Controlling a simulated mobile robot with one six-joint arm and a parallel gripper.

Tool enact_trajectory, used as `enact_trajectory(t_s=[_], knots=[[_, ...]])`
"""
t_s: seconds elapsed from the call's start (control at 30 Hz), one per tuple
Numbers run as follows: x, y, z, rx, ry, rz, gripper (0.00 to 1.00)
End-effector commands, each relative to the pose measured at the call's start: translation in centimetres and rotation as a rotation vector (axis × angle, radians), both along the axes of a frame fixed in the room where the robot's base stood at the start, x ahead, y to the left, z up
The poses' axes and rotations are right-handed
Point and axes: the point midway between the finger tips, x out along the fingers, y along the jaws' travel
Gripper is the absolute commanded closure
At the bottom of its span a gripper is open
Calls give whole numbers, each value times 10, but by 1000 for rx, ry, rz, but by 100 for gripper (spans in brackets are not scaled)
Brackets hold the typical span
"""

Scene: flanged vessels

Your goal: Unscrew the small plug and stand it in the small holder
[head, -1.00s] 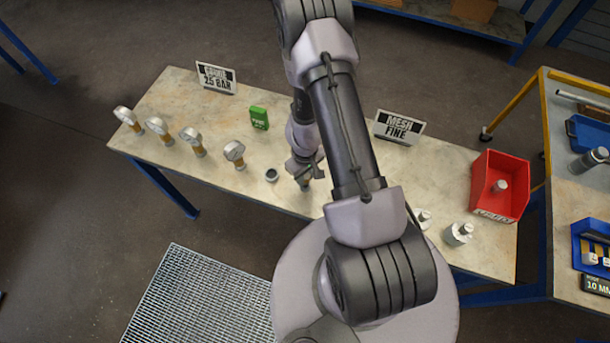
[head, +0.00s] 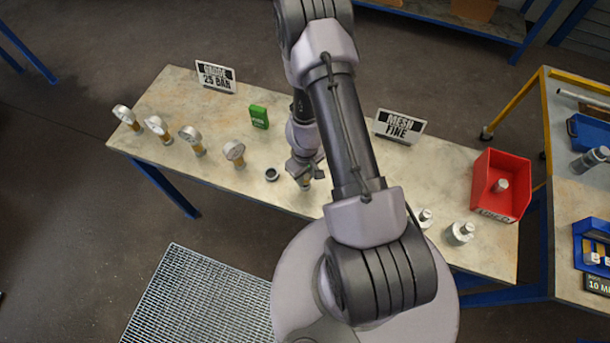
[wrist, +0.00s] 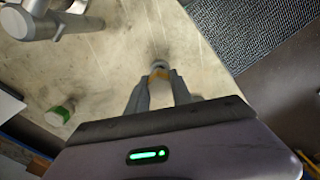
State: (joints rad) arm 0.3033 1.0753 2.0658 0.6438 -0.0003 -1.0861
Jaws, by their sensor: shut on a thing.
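My gripper (head: 306,180) is low over the front middle of the table. In the wrist view my gripper (wrist: 159,82) is shut on a small grey piece with a yellow-brass band (wrist: 159,70), which seems to be the small plug. In the head view only a brownish bit of it (head: 306,187) shows under the fingers. I cannot tell whether it is still seated in something or free. A small dark-mouthed round cup (head: 271,174), perhaps the small holder, stands on the table just left of my gripper, apart from it.
Several gauges (head: 191,138) stand along the left. A green box (head: 259,116) and two signs (head: 214,77) (head: 399,127) are behind. Right are grey flanged vessels (head: 460,233) and a red bin (head: 501,187). A green-banded piece (wrist: 60,112) shows in the wrist view. My arm hides the middle.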

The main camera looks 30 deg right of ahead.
Motion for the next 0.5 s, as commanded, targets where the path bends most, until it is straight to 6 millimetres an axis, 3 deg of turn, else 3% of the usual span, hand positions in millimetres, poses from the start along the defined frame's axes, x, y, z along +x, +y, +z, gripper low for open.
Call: enact_trajectory(t_s=[0.5], knots=[[0, 0, -17, 0, 0, 0, 100]])
